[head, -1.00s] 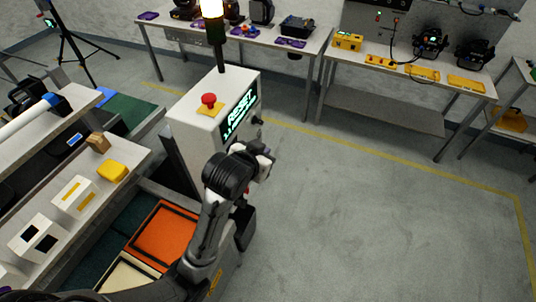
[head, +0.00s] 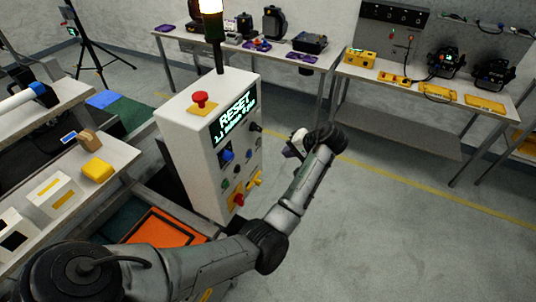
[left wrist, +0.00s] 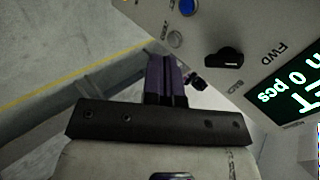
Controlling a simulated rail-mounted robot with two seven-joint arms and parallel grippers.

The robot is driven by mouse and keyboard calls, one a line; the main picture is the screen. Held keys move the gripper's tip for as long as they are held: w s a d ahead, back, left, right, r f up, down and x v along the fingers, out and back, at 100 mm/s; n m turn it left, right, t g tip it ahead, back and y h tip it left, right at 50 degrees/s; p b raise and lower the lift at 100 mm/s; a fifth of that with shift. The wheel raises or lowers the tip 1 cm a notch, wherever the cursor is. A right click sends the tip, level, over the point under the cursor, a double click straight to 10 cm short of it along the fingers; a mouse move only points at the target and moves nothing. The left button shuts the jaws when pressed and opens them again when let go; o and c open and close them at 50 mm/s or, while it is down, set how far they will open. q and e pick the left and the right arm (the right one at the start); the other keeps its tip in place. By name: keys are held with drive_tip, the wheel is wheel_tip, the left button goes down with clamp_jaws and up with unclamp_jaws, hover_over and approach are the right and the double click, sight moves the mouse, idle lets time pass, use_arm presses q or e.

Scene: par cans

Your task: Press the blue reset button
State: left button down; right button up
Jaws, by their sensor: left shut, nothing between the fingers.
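The blue button (head: 227,155) is on the front panel of the white control box (head: 187,150), below its lit display (head: 234,118) reading RESET. My left gripper (head: 290,152) is out to the right of the panel, apart from the button. In the left wrist view its purple fingers (left wrist: 166,62) are together and empty, pointing up toward a small grey button (left wrist: 176,39) marked ZERO. Contact with the panel cannot be told. My right gripper is not in view.
A black knob (left wrist: 224,58) sits near the blue button. A red mushroom button (head: 200,97) tops the box, and a lit lamp post (head: 212,20) rises behind it. An orange tray (head: 160,227) lies low at left. The floor right of the box is clear.

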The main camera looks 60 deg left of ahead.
sight(250, 154)
use_arm(q)
drive_tip(key=shift+s, duration=0.5)
drive_tip(key=s+a+r+x, duration=0.1)
drive_tip(key=r+x, duration=0.1)
drive_tip(key=x, duration=1)
drive_tip(key=shift+s+a+f, duration=0.3)
drive_tip(key=shift+a, duration=0.1)
